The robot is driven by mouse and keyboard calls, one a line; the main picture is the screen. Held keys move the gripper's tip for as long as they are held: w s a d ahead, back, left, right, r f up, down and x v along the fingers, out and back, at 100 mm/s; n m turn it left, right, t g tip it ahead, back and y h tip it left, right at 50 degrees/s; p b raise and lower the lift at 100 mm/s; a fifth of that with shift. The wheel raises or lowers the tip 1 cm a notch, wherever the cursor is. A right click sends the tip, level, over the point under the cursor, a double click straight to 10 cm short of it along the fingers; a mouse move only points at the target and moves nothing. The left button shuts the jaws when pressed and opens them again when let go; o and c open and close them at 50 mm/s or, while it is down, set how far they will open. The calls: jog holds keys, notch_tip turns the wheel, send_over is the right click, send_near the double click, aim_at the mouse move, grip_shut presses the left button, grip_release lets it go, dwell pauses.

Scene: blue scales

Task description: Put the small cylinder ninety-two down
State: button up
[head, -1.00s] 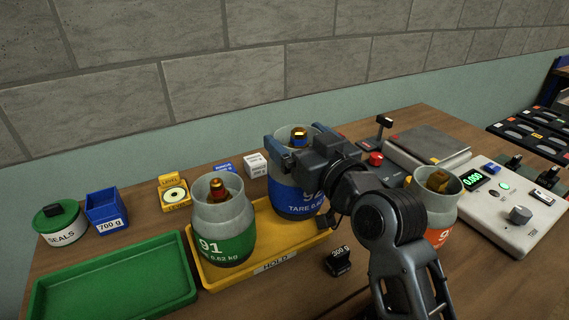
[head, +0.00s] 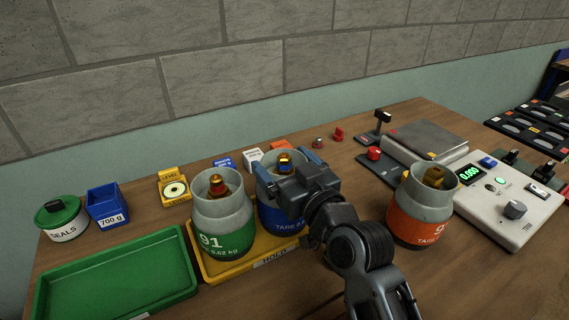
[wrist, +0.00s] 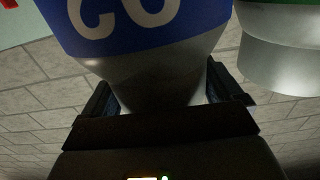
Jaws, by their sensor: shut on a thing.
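The small cylinder 92 (head: 277,218) has a blue band, a grey collar and a brass valve on top. My gripper (head: 288,169) is shut on its collar. It stands upright over the right part of the yellow HOLD tray (head: 213,276), close beside cylinder 91. Whether its base touches the tray is hidden by my arm and cylinder 91. In the wrist view the fingers flank the grey upper part of cylinder 92 (wrist: 150,75), with the blue band above.
Green-banded cylinder 91 (head: 224,220) stands in the tray's left part. An orange-banded cylinder (head: 420,208) stands right of my arm. A green tray (head: 112,282) lies left. Small boxes, a seals tin (head: 62,219) and the scale panel (head: 510,208) surround them.

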jog(key=o, duration=1.7)
jog(key=shift+f, duration=0.1)
jog(key=shift+s+d, duration=0.1)
jog(key=shift+b+v, duration=1.5)
jog(key=shift+v, duration=4.4)
